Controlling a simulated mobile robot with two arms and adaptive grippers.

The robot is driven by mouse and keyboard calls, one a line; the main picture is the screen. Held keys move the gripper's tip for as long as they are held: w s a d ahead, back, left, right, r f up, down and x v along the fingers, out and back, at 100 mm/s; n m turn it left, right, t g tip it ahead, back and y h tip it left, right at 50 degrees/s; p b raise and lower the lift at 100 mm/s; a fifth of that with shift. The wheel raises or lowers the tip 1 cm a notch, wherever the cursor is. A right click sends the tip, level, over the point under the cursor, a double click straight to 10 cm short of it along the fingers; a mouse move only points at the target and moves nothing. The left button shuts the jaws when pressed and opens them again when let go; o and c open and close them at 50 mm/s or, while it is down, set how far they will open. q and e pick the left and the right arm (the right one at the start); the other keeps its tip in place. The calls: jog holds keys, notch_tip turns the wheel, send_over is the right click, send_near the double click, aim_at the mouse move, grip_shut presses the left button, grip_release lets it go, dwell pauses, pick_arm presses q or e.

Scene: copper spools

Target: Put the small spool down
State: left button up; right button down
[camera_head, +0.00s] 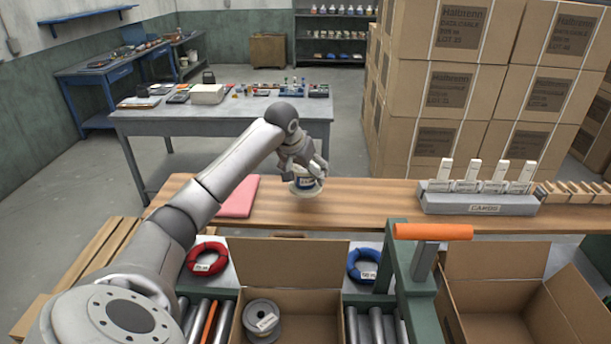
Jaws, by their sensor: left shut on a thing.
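My left gripper (306,170) is shut on a small spool (304,186), which has pale flanges and a dark label. The gripper holds it over the wooden bench (370,200), near the middle of the view. The fingers hide part of the spool. I cannot tell whether its lower edge touches the bench. My right gripper is not in view.
A grey spool (263,318) sits in the open cardboard box (302,308). Red (207,259) and blue (364,265) coils flank it. A pink folder (239,196) and grey card holder (478,203) lie on the bench. An orange-topped green frame (433,232) stands at front right.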

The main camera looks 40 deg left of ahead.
aim_at(305, 181)
pick_arm(q)
jog(key=shift+w+a+f, duration=0.1)
jog(key=shift+w+f, duration=0.05)
jog(key=f+p, duration=0.2)
jog(key=f, duration=0.1)
jog(key=shift+w+a, duration=0.15)
jog(key=shift+w, duration=0.05)
jog(key=shift+f+p, duration=0.3)
jog(key=shift+f, duration=0.1)
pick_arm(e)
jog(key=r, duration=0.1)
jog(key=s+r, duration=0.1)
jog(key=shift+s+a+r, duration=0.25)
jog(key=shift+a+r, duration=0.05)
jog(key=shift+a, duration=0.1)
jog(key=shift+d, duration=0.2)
pick_arm(q)
jog(key=o, duration=1.1)
jog(key=shift+f, duration=0.15)
jog(key=shift+o, duration=0.2)
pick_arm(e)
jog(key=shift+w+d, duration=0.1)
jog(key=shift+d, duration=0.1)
